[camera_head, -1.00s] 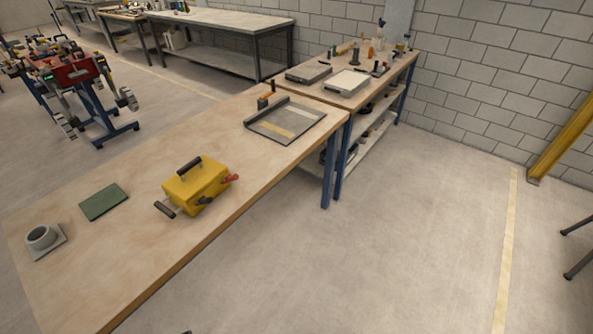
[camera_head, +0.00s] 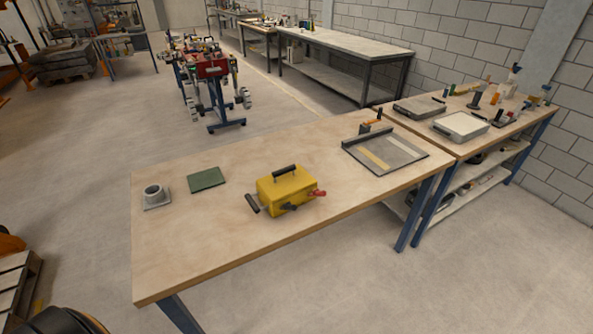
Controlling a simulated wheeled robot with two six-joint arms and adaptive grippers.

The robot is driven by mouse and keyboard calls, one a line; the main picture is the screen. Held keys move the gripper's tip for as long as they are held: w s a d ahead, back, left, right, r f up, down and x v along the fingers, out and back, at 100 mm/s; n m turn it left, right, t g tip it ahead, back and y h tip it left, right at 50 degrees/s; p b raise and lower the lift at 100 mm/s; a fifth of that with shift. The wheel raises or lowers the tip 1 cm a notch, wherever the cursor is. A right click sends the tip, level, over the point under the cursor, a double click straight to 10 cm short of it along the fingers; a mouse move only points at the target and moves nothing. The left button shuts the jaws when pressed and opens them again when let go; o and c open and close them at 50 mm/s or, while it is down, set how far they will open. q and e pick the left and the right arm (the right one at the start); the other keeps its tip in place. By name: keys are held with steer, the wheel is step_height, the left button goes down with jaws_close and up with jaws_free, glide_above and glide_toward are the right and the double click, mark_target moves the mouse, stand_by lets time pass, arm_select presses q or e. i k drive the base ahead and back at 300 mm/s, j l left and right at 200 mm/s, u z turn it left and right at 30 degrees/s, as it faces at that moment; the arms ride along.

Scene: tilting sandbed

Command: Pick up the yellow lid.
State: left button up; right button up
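A yellow box (camera_head: 287,196) stands on the wooden workbench (camera_head: 225,228), near its front edge. Its yellow lid (camera_head: 284,181) is on top and carries a black bar handle (camera_head: 286,170). A black handle sticks out at the box's left side, and red and black parts show at its right and front. The lid appears closed on the box. Neither of my grippers shows in the head view, and nothing is touching the lid.
A second bench (camera_head: 500,135) adjoins on the right. A pallet (camera_head: 14,280) is at lower left. Floor in front is clear.

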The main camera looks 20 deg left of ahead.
mark_target(287, 182)
steer(key=i, duration=0.25)
steer(key=i+l+u, duration=0.15)
steer(key=i+u, duration=0.25)
steer(key=i+l+u, duration=0.15)
steer(key=u, duration=0.25)
